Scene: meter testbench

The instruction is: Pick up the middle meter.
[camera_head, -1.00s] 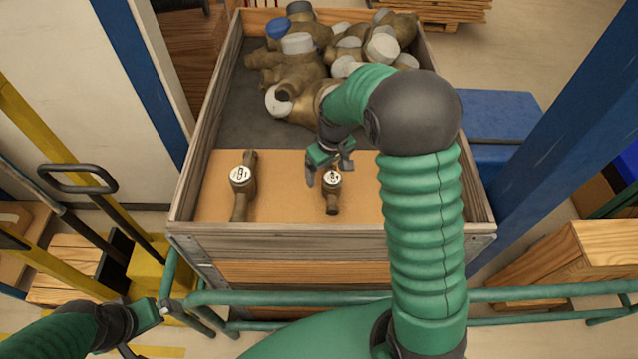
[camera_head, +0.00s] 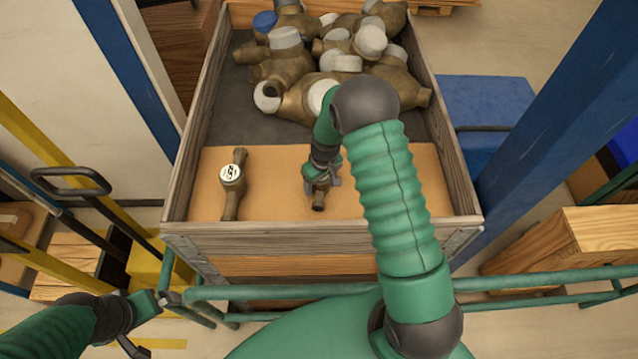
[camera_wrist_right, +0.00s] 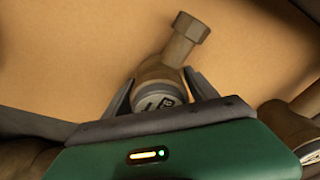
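The meter under my right gripper is a small brass body (camera_head: 318,203) with a round grey-white dial, lying on the brown board. It also shows in the right wrist view (camera_wrist_right: 168,62), its hexagonal end pointing away. My right gripper (camera_head: 321,184) is down at it, with one finger on each side of the dial; in the right wrist view the fingers (camera_wrist_right: 160,80) straddle the body, very close to it. Firm contact is not clear. Another brass meter with a white dial (camera_head: 232,175) lies to the left. My left gripper (camera_head: 150,325) is low at the left, away from the meters.
The wooden crate (camera_head: 330,234) has raised walls around the board. Large brass meters (camera_head: 290,70) are heaped at its back. Another brass piece (camera_wrist_right: 297,130) is at the right of the wrist view. A green rail (camera_head: 540,281) runs in front. My right arm hides the board's right part.

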